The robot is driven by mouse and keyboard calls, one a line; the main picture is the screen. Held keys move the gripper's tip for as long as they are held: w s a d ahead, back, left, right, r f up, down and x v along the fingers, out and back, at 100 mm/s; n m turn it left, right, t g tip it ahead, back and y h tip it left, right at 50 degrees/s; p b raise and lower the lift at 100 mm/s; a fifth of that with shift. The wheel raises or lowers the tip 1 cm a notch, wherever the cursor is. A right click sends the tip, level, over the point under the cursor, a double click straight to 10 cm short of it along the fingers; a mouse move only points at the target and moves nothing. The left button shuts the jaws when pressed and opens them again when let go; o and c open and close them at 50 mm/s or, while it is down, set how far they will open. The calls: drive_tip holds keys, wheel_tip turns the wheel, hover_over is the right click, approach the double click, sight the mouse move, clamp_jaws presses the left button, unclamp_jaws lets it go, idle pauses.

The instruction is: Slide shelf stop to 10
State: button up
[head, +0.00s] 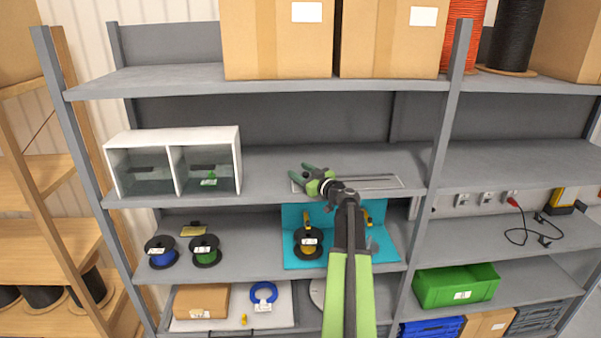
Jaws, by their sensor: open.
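My gripper (303,176), with dark and green parts, is open over the middle shelf (270,160) and points left. It is over the left part of a flat pale-edged panel (396,182) on that shelf. A thin dark slot or rail (376,178) runs left to right along the panel. The shelf stop cannot be made out; the gripper and arm cover part of the panel. No scale numbers can be read at this size. I cannot tell whether the gripper touches anything.
A white two-compartment case (172,136) stands left on the same shelf. Below are a blue spool (160,252), a green spool (205,250) and a teal stand (292,217) with a dark spool (308,243). Cardboard boxes (277,40) sit above. A grey post (446,130) stands right of the panel.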

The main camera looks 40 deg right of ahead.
drive_tip(key=shift+c, duration=0.5)
clamp_jaws()
idle(0.8)
